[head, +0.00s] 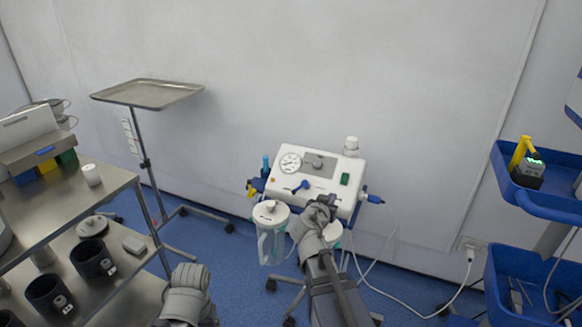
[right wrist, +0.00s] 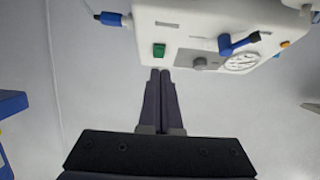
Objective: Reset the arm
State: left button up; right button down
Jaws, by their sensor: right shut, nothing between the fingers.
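My right arm reaches up from the bottom middle of the head view. Its gripper (head: 325,201) is in front of the white suction machine (head: 293,187), which has a gauge, a knob and a green switch. The right wrist view shows the two dark fingers (right wrist: 160,74) together with nothing between them. Their tips appear at the edge of the machine (right wrist: 200,22), near the green switch; I cannot tell whether they touch it. Part of my left arm shows at the bottom of the head view, but its gripper is not seen.
Clear canisters (head: 270,216) hang at the machine's front. A steel stand tray (head: 148,93) is behind left. A steel shelf cart (head: 118,183) with dark cups stands at left. Blue bins (head: 548,202) are at right. A white cable (head: 420,312) runs to the wall socket.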

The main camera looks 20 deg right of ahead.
jog(key=s+a+r+n+g+y+p, duration=0.2)
jog(key=s+a+n+g+y+p, duration=0.1)
jog(key=s+a+p, duration=0.4)
jog(key=s+a+r+n+g+y+p, duration=0.2)
jog(key=s+a+p, duration=0.5)
jog(key=a, duration=0.7)
jog(key=s+a+r+n+g+y+p, duration=0.1)
jog(key=s+a+n+g+y+p, duration=0.3)
jog(key=s+a+n+p, duration=0.3)
jog(key=a+g, duration=0.1)
jog(key=a, duration=0.2)
jog(key=shift+a+r+n+g, duration=0.3)
jog(key=shift+a+r+g, duration=0.05)
jog(key=shift+r+g, duration=0.05)
